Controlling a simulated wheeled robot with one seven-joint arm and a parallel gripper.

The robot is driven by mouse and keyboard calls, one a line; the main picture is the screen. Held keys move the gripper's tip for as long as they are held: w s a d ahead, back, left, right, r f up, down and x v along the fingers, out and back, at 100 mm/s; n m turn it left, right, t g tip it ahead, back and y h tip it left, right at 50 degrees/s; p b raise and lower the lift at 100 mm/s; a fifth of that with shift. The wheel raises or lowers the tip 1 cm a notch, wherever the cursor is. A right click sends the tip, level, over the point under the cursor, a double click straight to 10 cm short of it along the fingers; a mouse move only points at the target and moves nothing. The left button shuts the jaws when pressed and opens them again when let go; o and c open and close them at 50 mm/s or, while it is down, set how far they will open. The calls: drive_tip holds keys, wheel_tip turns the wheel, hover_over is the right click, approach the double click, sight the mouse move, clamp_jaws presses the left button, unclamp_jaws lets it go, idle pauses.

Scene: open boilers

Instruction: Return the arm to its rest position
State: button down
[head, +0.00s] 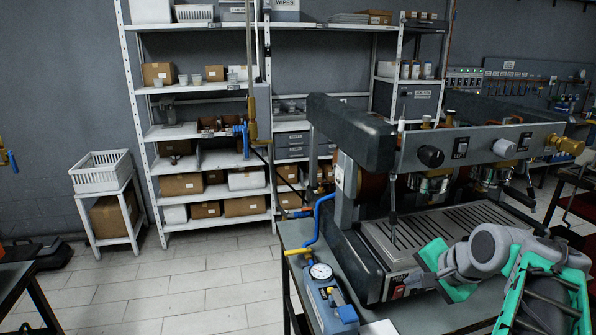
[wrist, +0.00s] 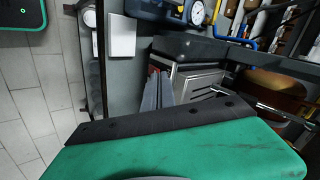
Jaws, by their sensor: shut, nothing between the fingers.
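My gripper shows in the wrist view (wrist: 157,88), where its narrow grey fingers are together with nothing between them. They point towards the front of the steel machine. In the head view my grey and green arm reaches in from the lower right, and my gripper is in front of the machine (head: 375,150), close to its lower front panel. I cannot tell whether the fingertips touch it. The red switch (head: 398,291) on that panel is beside the gripper. The large green cover of my own wrist fills the bottom of the wrist view.
A blue test pump (head: 330,308) with a round gauge (head: 320,271) stands on the bench (head: 297,236) left of the machine. White shelves (head: 205,130) with boxes line the back wall. A white crate (head: 100,172) sits on a small stand. The tiled floor at left is mostly clear.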

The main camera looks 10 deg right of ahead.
drive_tip(key=s+a+f+n+g, duration=0.1)
drive_tip(key=s+a+f+n, duration=0.1)
drive_tip(key=a+n, duration=0.2)
drive_tip(key=s+a+f+n+g, duration=0.1)
drive_tip(key=a+n, duration=0.4)
drive_tip(key=a, duration=0.6)
drive_tip(key=s+a+f+n+g, duration=0.1)
drive_tip(key=s+a+f+n, duration=0.2)
drive_tip(key=a, duration=0.5)
drive_tip(key=shift+s+f+n+h, duration=0.3)
drive_tip(key=shift+s+f+n, duration=0.05)
drive_tip(key=shift+f+n, duration=0.5)
